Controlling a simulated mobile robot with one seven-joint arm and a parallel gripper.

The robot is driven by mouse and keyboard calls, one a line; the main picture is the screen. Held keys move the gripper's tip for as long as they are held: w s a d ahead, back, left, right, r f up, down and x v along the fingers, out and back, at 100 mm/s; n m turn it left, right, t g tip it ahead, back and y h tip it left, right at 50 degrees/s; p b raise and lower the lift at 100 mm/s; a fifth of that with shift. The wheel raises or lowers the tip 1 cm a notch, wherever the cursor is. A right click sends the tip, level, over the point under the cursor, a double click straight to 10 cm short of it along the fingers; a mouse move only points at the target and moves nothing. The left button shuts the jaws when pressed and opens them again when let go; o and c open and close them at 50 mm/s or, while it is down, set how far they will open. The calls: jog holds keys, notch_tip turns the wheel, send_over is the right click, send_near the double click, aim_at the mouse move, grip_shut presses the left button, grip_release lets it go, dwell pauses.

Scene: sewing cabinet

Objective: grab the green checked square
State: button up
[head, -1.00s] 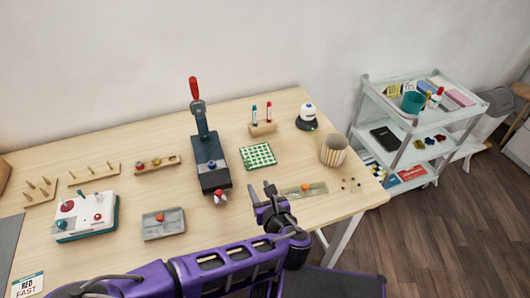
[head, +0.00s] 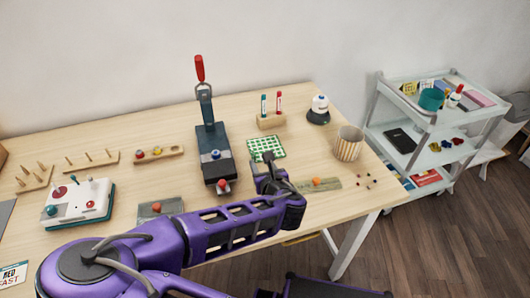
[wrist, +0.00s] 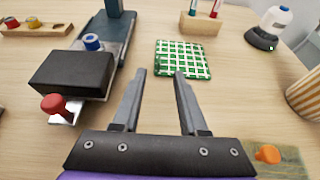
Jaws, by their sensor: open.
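The green checked square (head: 266,147) lies flat on the wooden table, right of the dark press with the red-handled lever. In the wrist view the green checked square (wrist: 182,58) is just beyond my fingertips, straight ahead and slightly right of centre. My gripper (head: 264,162) is at the near edge of the square in the head view, and its fingers partly overlap it there. In the wrist view my gripper (wrist: 161,74) is open, with nothing between its two grey fingers.
The press (head: 214,155) stands close on the left. A wooden marker stand (head: 271,121) is behind the square. A striped cup (head: 348,143) and a white-topped bottle (head: 319,109) stand to the right. A tray with an orange piece (head: 318,184) lies near my gripper.

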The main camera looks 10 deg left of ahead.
aim_at(255, 156)
jog(key=b+x, duration=0.1)
jog(key=x, duration=0.6)
jog(key=shift+a+f, duration=0.15)
jog(key=shift+f, duration=0.15)
grip_shut()
